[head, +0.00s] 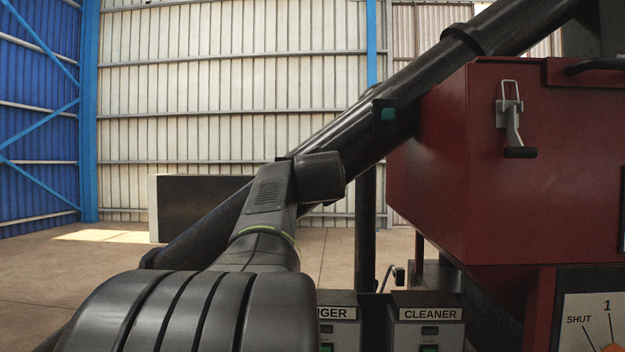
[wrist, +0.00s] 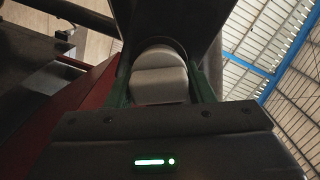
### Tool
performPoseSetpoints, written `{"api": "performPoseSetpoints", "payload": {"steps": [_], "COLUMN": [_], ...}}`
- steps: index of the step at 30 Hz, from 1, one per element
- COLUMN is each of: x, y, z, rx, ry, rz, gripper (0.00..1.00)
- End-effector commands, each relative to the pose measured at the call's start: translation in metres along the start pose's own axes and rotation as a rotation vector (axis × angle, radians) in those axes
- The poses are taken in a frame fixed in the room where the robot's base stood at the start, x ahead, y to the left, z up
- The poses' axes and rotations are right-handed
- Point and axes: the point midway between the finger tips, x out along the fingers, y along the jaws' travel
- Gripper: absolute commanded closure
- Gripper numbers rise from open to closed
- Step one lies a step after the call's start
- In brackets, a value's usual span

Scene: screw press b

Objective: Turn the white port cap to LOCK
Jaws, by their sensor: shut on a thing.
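The white port cap (wrist: 158,88) shows in the wrist view as a pale, rounded block with a raised grip bar across it. It sits against a dark, curved surface. My gripper (wrist: 160,80) has its green-edged fingers on the left and right sides of the cap and is shut on it. No LOCK mark or pointer is readable, so I cannot tell the cap's turn position. In the head view my arm reaches up to the black slanted tube (head: 400,88). The cap and my fingers cannot be made out there.
A dark red hopper (head: 430,160) with a metal latch (head: 511,125) stands at right. Below are control boxes, one labelled CLEANER (head: 430,314), and a panel marked SHUT and 1 (head: 590,318). Open floor lies at left.

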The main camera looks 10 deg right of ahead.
Motion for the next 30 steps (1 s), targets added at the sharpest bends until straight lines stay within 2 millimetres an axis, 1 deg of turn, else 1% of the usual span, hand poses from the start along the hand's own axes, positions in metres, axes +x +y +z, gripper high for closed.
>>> {"api": "performPoseSetpoints", "payload": {"steps": [3,4,5,6,7,8,16,20,23,26,30], "x": [0.0,0.0,0.0,0.0,0.0,0.0,0.0,-0.007,-0.021,-0.04,-0.071], "y": [-0.002,-0.002,-0.002,-0.002,-0.002,-0.002,-0.001,0.0,0.0,0.001,0.001], "z": [-0.001,-0.001,-0.001,-0.001,-0.001,-0.001,0.0,0.0,0.0,0.001,0.001], "rx": [0.001,0.0,0.0,0.0,0.0,0.0,-0.001,-0.001,-0.001,-0.001,-0.001], "ry": [0.003,0.003,0.003,0.002,0.002,0.002,0.001,0.001,0.002,0.001,0.002], "rz": [-0.005,-0.005,-0.005,-0.005,-0.004,-0.004,-0.002,-0.003,-0.005,-0.005,-0.005], "gripper": [0.82,0.5,0.44,0.36,0.3,0.27,0.27,0.27,0.27,0.27,0.27]}}
